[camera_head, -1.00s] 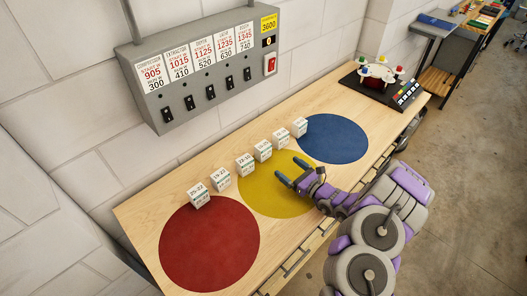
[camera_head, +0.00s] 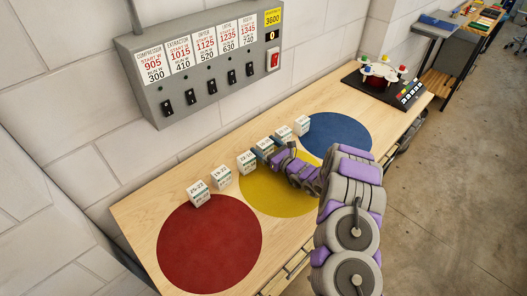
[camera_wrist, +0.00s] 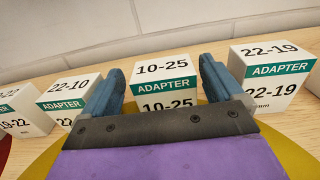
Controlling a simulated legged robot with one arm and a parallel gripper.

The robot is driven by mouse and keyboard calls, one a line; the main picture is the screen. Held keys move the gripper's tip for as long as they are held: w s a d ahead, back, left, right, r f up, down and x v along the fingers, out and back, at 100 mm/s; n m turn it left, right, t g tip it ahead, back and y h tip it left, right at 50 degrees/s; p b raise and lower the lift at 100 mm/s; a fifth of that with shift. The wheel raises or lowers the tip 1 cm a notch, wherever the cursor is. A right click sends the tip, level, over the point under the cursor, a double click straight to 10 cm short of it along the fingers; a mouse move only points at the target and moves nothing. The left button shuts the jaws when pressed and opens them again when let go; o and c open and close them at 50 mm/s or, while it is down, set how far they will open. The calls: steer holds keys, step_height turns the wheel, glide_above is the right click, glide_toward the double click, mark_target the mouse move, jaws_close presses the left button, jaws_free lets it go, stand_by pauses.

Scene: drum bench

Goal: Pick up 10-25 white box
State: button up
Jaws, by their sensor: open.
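The white 10-25 box (camera_wrist: 166,70) with a green ADAPTER band stands upright on the bench in the middle of the wrist view. In the head view the 10-25 box (camera_head: 264,143) is partly hidden by my gripper. My gripper (camera_wrist: 160,72) is open, with one blue finger on each side of the box and narrow gaps showing. The lower part of the box is hidden behind the gripper body. In the head view my gripper (camera_head: 275,149) is at the row of boxes.
The 22-10 box (camera_wrist: 66,97) stands close on the left and the 22-19 box (camera_wrist: 278,75) close on the right. Red (camera_head: 210,245), yellow (camera_head: 265,196) and blue (camera_head: 338,135) discs mark the bench. A switch panel (camera_head: 205,65) hangs on the wall behind.

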steer(key=shift+w+a, duration=0.35)
steer(key=shift+w, duration=0.45)
steer(key=shift+a, duration=0.2)
steer(key=c, duration=0.6)
steer(key=shift+d, duration=0.1)
steer(key=c, duration=0.5)
steer(key=shift+r, duration=0.1)
